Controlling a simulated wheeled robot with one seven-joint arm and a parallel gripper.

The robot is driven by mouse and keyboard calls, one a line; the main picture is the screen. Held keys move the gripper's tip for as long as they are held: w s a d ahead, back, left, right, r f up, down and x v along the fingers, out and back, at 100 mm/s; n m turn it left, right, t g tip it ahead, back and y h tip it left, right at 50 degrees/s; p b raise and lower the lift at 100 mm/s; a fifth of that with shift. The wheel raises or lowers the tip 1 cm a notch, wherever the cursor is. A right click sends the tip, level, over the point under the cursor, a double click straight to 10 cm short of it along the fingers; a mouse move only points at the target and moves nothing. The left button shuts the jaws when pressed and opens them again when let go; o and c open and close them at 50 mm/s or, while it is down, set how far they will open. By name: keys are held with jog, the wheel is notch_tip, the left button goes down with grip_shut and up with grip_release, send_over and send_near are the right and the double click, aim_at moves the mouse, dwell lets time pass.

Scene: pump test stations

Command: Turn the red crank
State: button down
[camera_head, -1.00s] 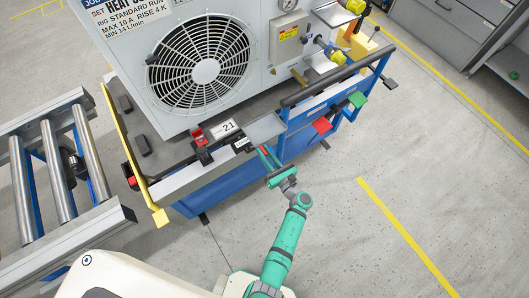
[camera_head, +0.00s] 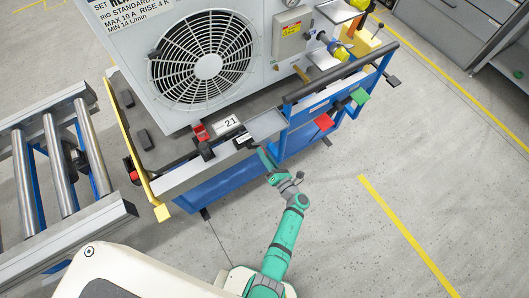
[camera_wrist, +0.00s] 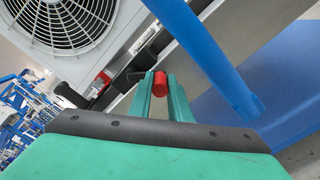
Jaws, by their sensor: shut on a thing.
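The red crank's handle (camera_wrist: 160,78) shows in the wrist view as a short red cylinder between the tips of my two green fingers. My gripper (camera_wrist: 160,86) is shut on it, one finger on each side. The rest of the crank is hidden or cannot be made out. The handle is not clearly visible there.
A red part (camera_head: 200,132) sits on the cart left of the plate. A large fan unit (camera_head: 205,65) stands behind. A roller conveyor (camera_head: 60,170) is at left. Floor at right is clear.

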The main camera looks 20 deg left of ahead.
jog(key=shift+s+a+f+m, duration=0.1)
jog(key=shift+s+f+m, duration=0.1)
jog(key=shift+m, duration=0.2)
jog(key=c, duration=1.6)
grip_release()
jog(key=shift+c, duration=0.2)
jog(key=v, duration=1)
jog(key=shift+s+d, duration=0.25)
jog(key=shift+d, duration=0.05)
